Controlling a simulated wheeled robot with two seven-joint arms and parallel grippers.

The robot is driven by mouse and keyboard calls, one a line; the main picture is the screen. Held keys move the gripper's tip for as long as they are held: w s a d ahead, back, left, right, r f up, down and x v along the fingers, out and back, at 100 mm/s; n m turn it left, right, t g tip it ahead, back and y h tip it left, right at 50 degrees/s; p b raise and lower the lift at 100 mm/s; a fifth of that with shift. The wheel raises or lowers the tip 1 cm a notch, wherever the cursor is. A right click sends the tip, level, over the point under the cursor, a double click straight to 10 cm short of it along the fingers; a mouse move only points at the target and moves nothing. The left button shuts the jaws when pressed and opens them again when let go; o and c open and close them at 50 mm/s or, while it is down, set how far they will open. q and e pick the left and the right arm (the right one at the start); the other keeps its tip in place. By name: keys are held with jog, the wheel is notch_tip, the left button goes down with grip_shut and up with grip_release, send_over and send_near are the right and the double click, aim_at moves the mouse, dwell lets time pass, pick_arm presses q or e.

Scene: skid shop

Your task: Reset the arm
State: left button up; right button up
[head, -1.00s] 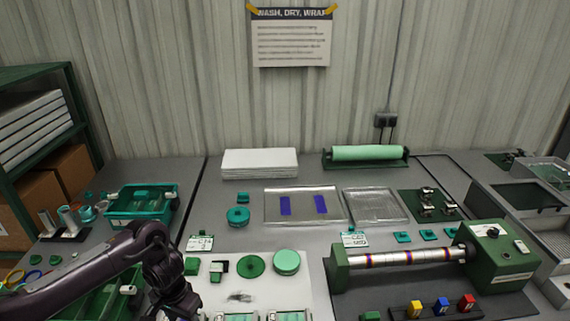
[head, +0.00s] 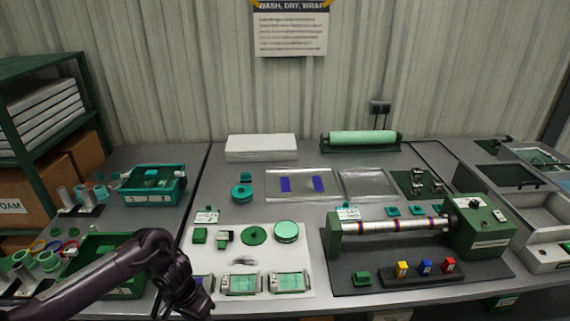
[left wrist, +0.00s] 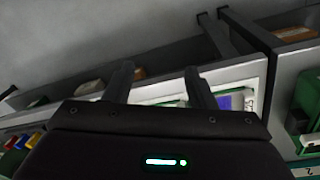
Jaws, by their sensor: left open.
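My left arm comes in from the lower left in the head view, bent at a dark elbow joint, with its lower part hanging at the front edge of the table. The gripper itself is below the picture there. In the left wrist view my left gripper (left wrist: 158,85) shows two dark fingers spread apart with nothing between them. Beyond them are the table's front edge and the shelf area beneath, seen tilted. My right gripper is in neither view.
A white mat (head: 212,260) with green parts and several boxed devices lies right of my arm. A green roller machine (head: 480,228) stands at right. Green bins (head: 150,185) sit at left. A shelf (head: 35,150) with boxes stands at far left. Trays (head: 345,196) lie mid-table.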

pick_arm(q)
jog(key=s+d+f+t+h+b, duration=0.1)
jog(key=d+f+h, duration=0.1)
jog(key=d+f, duration=0.5)
jog(key=s+d+f+t+h+b, duration=0.1)
jog(key=d+f+h, duration=0.1)
jog(key=f, duration=1)
jog(key=s+a+f+n+t+b, duration=0.1)
jog(key=s+a+f, duration=0.1)
jog(key=s+f, duration=0.65)
jog(key=s+a+f+y, duration=0.1)
jog(key=s+a+f, duration=0.2)
jog(key=s, duration=0.6)
jog(key=s+a+f+g+y+b, duration=0.1)
jog(key=s+a+f+y, duration=0.1)
jog(key=s+f, duration=0.5)
jog(key=s+a+f+g+y, duration=0.1)
jog(key=s+f, duration=0.5)
jog(key=s, duration=0.7)
jog(key=a+y, duration=0.1)
jog(key=a, duration=0.1)
jog(key=shift+a+n+b, duration=0.3)
jog(key=shift+n+b, duration=0.1)
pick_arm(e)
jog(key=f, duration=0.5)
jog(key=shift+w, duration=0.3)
pick_arm(q)
jog(key=shift+w, duration=0.1)
